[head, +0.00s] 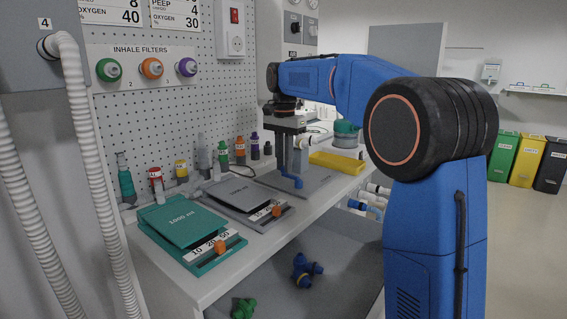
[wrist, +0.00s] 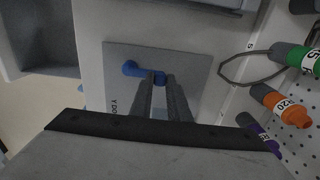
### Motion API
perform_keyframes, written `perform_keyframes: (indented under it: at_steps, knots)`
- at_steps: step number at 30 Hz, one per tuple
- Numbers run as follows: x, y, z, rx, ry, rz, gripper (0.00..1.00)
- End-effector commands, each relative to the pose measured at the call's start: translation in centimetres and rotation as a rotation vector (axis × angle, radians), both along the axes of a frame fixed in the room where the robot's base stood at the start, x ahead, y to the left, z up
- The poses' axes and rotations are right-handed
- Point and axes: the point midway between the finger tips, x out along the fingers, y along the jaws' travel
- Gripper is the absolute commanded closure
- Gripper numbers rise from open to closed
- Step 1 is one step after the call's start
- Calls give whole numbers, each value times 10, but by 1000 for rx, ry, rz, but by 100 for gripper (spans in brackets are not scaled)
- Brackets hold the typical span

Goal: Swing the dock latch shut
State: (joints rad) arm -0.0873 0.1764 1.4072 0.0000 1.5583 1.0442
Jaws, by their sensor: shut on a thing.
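The blue dock latch (head: 293,182) stands on a flat grey dock plate (head: 318,180) on the bench top. In the wrist view the latch (wrist: 133,68) is a short blue arm with a round knob at its left end. My gripper (head: 289,172) reaches straight down over the plate. Its two fingers (wrist: 164,80) are closed around the right end of the blue arm in the wrist view. The fingers hide part of the latch. Part of the lettering on the plate (wrist: 120,55) is covered by my gripper.
Grey (head: 240,195) and teal (head: 178,222) bellows units with orange knobs stand left of the dock plate. Several coloured bottles line the pegboard behind. A yellow tray (head: 336,162) lies beyond the plate. A blue fitting (head: 306,270) rests on the lower shelf.

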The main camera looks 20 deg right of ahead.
Motion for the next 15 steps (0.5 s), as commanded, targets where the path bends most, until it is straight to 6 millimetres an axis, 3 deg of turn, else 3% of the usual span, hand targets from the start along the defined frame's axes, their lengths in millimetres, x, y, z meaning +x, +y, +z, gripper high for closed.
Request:
perform_keyframes:
  at_steps: [10, 11, 12, 15]
  knots:
    - [1, 0, 0, 0, -2, -2, 100]
    - [1, 0, 0, 0, -2, -2, 77]
    - [0, 0, 0, 0, -1, -2, 68]
    - [0, 0, 0, 0, -1, -1, 66]
